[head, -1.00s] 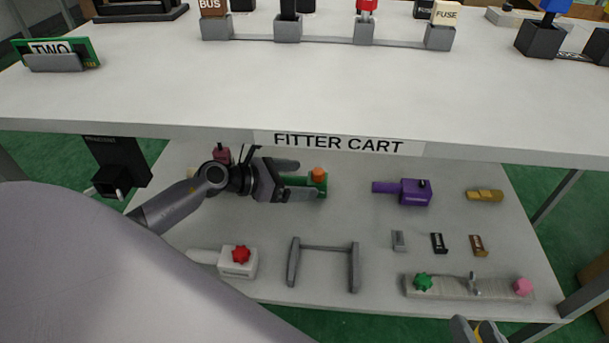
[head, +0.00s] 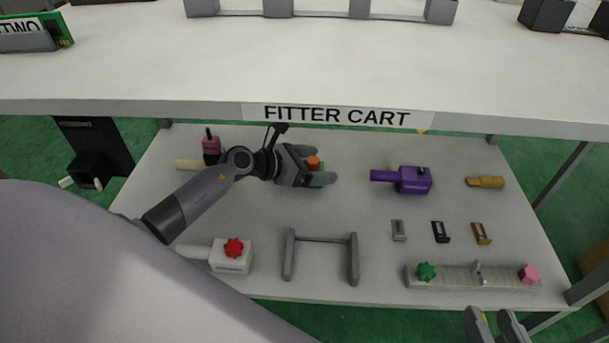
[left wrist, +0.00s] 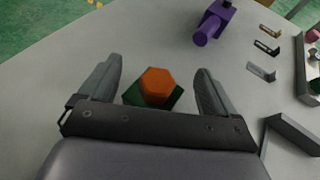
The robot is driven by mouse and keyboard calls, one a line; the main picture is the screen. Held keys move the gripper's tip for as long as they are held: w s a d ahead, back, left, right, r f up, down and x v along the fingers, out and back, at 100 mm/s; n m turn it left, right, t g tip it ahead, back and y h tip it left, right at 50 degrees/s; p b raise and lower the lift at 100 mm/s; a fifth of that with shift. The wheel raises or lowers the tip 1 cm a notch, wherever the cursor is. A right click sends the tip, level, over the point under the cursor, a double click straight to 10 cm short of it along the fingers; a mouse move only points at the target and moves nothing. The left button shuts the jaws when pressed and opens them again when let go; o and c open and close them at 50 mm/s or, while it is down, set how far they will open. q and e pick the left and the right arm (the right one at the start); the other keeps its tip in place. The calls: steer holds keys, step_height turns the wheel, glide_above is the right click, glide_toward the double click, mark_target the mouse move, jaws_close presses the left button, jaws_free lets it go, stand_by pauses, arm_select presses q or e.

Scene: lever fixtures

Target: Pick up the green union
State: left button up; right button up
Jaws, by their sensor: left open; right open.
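The green union (head: 317,181) lies on the lower shelf (head: 330,215) of the cart, with an orange hexagonal top (head: 313,163). My left gripper (head: 322,166) is open and reaches over it, hiding much of the green body in the head view. In the left wrist view the green body (left wrist: 130,97) and orange hexagon (left wrist: 157,85) sit between the two spread fingers of my left gripper (left wrist: 158,88), with gaps to both fingers. My right gripper (head: 495,325) shows at the bottom edge of the head view, open and empty.
A purple fitting (head: 412,180) lies right of the union, and a brass piece (head: 486,182) farther right. A pink-topped fitting (head: 211,148) stands behind the left arm. A grey bracket frame (head: 322,238) and a red-knobbed white block (head: 232,255) are nearer. The upper shelf (head: 300,75) overhangs behind.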

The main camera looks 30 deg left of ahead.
arm_select(q)
steer(key=c, duration=1)
steer(key=shift+c, duration=1.1)
steer(key=shift+f, duration=0.1)
steer(key=shift+s, duration=0.1)
